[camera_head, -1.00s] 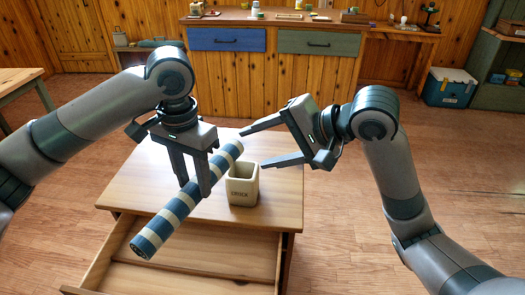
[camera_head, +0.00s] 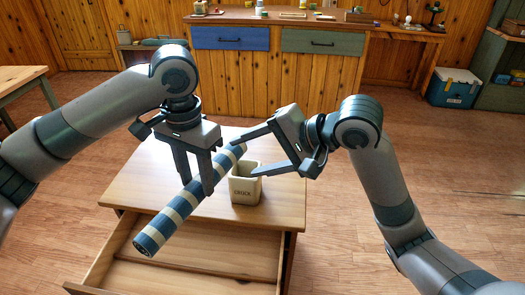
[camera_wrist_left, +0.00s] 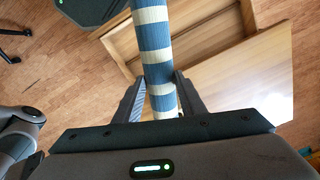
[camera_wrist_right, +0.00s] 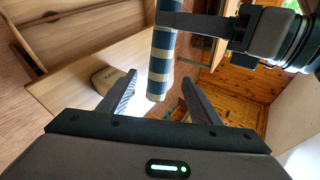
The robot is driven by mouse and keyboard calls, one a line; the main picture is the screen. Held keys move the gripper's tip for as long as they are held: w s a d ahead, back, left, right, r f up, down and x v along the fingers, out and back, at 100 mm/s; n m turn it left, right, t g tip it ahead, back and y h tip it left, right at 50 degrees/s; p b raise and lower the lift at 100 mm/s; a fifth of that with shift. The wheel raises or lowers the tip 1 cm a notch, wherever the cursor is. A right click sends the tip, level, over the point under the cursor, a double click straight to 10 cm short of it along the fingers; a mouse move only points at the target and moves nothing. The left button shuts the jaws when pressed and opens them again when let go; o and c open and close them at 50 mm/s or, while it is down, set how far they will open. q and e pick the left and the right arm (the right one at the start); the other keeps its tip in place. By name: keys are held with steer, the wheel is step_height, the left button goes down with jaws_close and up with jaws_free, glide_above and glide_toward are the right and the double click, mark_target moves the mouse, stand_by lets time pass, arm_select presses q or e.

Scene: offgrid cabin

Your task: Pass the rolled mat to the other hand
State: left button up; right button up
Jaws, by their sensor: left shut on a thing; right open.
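The rolled mat (camera_head: 178,214) has blue and cream stripes and is held slanted above the small wooden table, its lower end toward the front left. My left gripper (camera_head: 203,190) is shut on the mat near its middle; the left wrist view shows the mat (camera_wrist_left: 152,45) between the fingers (camera_wrist_left: 160,100). My right gripper (camera_head: 242,155) is open, its fingers around the mat's upper right end without closing on it. In the right wrist view the mat's end (camera_wrist_right: 160,75) shows ahead, between the open fingertips (camera_wrist_right: 157,90).
A cream square crock (camera_head: 245,188) stands on the wooden table (camera_head: 130,185) just below the right gripper. The table's drawer (camera_head: 190,262) is pulled open and looks empty. A counter with blue and green drawers (camera_head: 230,38) is at the back. A cooler (camera_head: 453,88) stands at the far right.

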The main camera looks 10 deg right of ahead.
mark_target(197, 181)
steer(key=x, duration=0.8)
steer(key=shift+w+a+f, duration=0.1)
steer(key=shift+a+f, duration=0.05)
steer(key=shift+c, duration=0.3)
steer(key=c, duration=1)
arm_select(q)
steer(key=o, duration=1.2)
arm_select(e)
steer(key=shift+c, duration=0.6)
arm_select(q)
step_height(197, 181, up, 12)
steer(key=shift+r, duration=0.1)
